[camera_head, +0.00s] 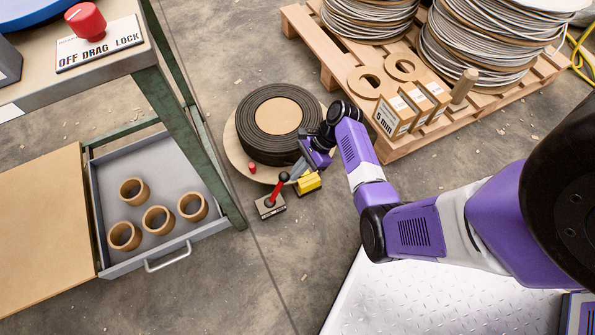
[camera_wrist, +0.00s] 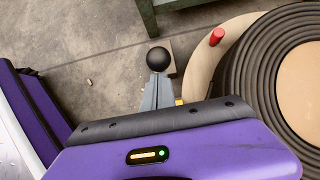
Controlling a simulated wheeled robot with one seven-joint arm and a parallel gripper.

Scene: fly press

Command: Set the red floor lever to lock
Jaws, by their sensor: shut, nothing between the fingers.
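The red floor lever (camera_head: 277,191) stands on a small grey base plate (camera_head: 270,207) on the floor. It leans up and to the right and ends in a black ball knob (camera_head: 284,176). In the wrist view the knob (camera_wrist: 159,60) lies just beyond my fingertips, and the red shaft is hidden there. My gripper (camera_head: 297,170) is shut and empty, right beside the knob; I cannot tell whether it touches. My shut fingers also show in the wrist view (camera_wrist: 157,80). No lock marking is readable at the lever.
A yellow block (camera_head: 307,184) sits right of the lever. A coiled black reel (camera_head: 258,150) with a red peg (camera_head: 252,168) lies behind. An open drawer (camera_head: 167,259) holds several rings.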

